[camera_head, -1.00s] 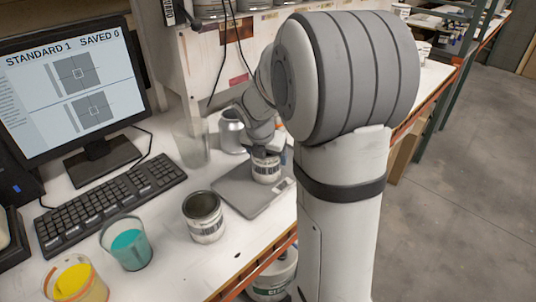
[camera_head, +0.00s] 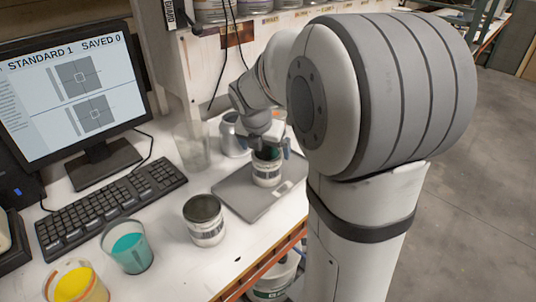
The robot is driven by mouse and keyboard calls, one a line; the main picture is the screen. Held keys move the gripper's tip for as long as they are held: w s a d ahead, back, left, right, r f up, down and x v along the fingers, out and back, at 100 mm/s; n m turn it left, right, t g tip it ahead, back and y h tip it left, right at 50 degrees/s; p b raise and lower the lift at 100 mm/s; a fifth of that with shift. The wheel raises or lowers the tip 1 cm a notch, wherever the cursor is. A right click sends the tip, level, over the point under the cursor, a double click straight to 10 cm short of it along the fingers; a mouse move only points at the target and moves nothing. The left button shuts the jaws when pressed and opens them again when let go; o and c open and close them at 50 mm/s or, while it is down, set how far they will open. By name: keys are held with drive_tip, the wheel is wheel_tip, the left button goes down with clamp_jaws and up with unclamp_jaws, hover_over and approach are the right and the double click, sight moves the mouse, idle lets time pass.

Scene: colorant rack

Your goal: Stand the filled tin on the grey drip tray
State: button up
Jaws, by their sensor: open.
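A small tin (camera_head: 267,174) with a white label stands upright on a flat grey plate (camera_head: 236,198) on the bench. Its open top shows dark green between the fingers. The plate has a small pale panel near its right edge; I cannot tell whether it is the drip tray or a scale. My gripper (camera_head: 268,151) is open around the tin's top, with a finger on either side; whether they touch it cannot be told. A second tin (camera_head: 205,233), with a dark open top and white label, stands on the bench left of the plate.
A clear beaker (camera_head: 193,147) and a grey metal can (camera_head: 232,138) stand behind the plate. Cups of teal (camera_head: 128,247) and yellow liquid (camera_head: 75,283) stand at the front left. A keyboard (camera_head: 112,205) and monitor (camera_head: 70,85) fill the left side.

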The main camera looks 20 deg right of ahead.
drive_tip(key=v, duration=0.5)
drive_tip(key=shift+s+a+r, duration=0.15)
drive_tip(key=shift+s+r, duration=0.05)
drive_tip(key=shift+r, duration=0.15)
drive_tip(key=s+a+f+m+y, duration=0.1)
drive_tip(key=s+a+f+m, duration=0.1)
drive_tip(key=s+m, duration=0.7)
drive_tip(key=s+a+f+m+y, duration=0.2)
drive_tip(key=s+a+m, duration=0.3)
drive_tip(key=s+m, duration=0.5)
drive_tip(key=f+m, duration=0.1)
drive_tip(key=m, duration=0.7)
drive_tip(key=shift+s+f+g, duration=0.15)
drive_tip(key=shift+g, duration=0.15)
